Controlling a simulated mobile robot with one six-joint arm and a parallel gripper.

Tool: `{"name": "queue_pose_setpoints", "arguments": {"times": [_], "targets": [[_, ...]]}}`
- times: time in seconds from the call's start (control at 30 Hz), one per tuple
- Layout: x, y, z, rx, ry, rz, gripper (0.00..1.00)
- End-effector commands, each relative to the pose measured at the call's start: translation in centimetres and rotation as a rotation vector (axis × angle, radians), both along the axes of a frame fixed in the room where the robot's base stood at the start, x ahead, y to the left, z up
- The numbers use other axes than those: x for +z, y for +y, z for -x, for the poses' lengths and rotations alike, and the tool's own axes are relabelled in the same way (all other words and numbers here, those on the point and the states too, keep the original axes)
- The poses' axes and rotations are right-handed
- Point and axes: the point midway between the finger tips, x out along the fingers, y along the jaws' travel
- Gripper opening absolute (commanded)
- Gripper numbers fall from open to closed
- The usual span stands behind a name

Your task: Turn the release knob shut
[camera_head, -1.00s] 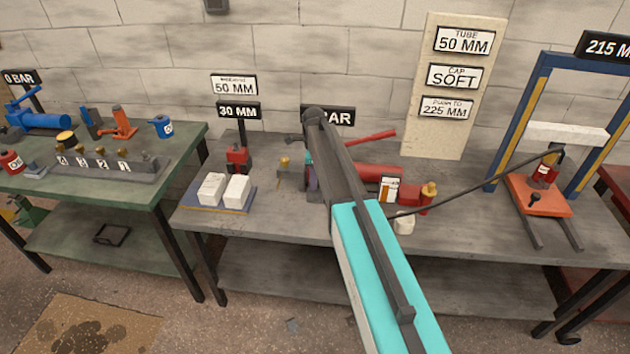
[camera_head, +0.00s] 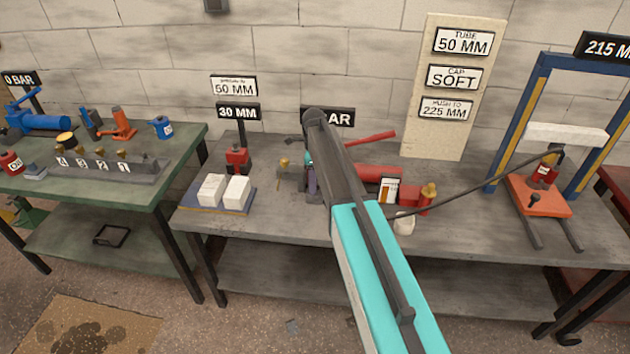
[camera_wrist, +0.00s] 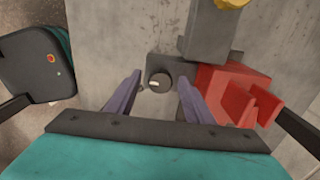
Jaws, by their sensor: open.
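The release knob (camera_wrist: 158,82) is a small round dark knob with a pale mark on its face, set on a dark block, in the wrist view. My gripper (camera_wrist: 160,86) is open, with one purple finger left of the knob and one right of it. Gaps show between the fingers and the knob. The red pump body (camera_wrist: 238,92) is just right of the right finger. In the head view the pump (camera_head: 380,173) lies on the bench, partly behind my arm, and the knob is hidden; a purple finger of my gripper (camera_head: 312,186) shows low beside it.
A red lever (camera_head: 370,138) rises behind my arm. White blocks (camera_head: 236,190) sit on a tray to the left. A gauge sign (camera_head: 338,117) is partly covered by my arm.

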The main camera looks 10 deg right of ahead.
Motion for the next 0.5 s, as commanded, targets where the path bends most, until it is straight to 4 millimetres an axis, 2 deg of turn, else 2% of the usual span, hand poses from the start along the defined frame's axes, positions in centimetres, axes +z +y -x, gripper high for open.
{"name": "queue_pose_setpoints", "arguments": {"times": [0.27,0.5], "targets": [[1.0,0.1,-0.1,0.001,-0.001,-0.001,0.48],[3.5,0.1,-0.1,0.001,-0.002,0.000,0.48]]}}
